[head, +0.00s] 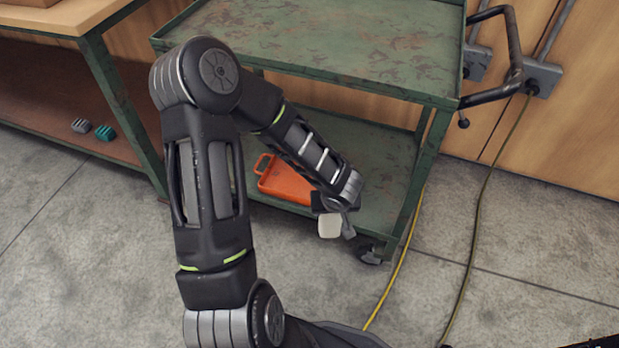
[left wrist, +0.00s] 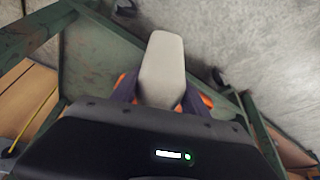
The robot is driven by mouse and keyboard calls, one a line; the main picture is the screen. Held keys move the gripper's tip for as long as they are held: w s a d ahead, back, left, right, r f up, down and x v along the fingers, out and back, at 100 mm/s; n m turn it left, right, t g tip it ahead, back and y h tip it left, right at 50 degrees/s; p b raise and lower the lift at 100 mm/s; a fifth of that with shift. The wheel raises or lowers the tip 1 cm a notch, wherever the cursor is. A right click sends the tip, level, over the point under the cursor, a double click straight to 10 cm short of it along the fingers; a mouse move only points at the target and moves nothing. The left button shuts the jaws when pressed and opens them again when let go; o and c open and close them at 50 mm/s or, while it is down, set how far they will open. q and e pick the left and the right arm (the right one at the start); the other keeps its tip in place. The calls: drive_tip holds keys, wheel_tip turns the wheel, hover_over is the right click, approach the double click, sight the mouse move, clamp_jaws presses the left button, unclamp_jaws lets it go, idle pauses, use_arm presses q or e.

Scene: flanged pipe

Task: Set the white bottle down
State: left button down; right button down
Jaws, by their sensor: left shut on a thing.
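My left gripper (head: 341,208) reaches down in front of the green cart's lower shelf (head: 384,185) and is shut on the white bottle (head: 330,226). In the left wrist view the pale bottle (left wrist: 162,68) stands out between the two dark fingers of the gripper (left wrist: 160,98). In the head view the bottle overlaps the shelf's front edge and the floor; its height above them is hard to tell. An orange tray (head: 286,181) lies on the lower shelf, just behind and left of the gripper. My right gripper is not in view.
The cart's worn green top (head: 330,40) is empty where seen. A cart wheel (head: 369,253) stands close by the bottle. A yellow cable (head: 402,262) runs over the floor at right. A teal block (head: 105,132) and a grey block (head: 81,126) lie on the left bench's lower shelf.

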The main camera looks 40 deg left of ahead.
use_arm(q)
drive_tip(key=w+a+p, duration=0.2)
drive_tip(key=w+a, duration=0.9)
drive_tip(key=w, duration=0.1)
drive_tip(key=shift+w+a, duration=0.3)
drive_tip(key=shift+w, duration=0.05)
drive_tip(key=shift+b+x, duration=0.45)
drive_tip(key=shift+x, duration=1.3)
drive_tip(key=shift+s+d, duration=0.2)
drive_tip(key=shift+s, duration=0.05)
drive_tip(key=shift+f, duration=0.1)
drive_tip(key=shift+f, duration=0.1)
drive_tip(key=c, duration=0.6)
unclamp_jaws()
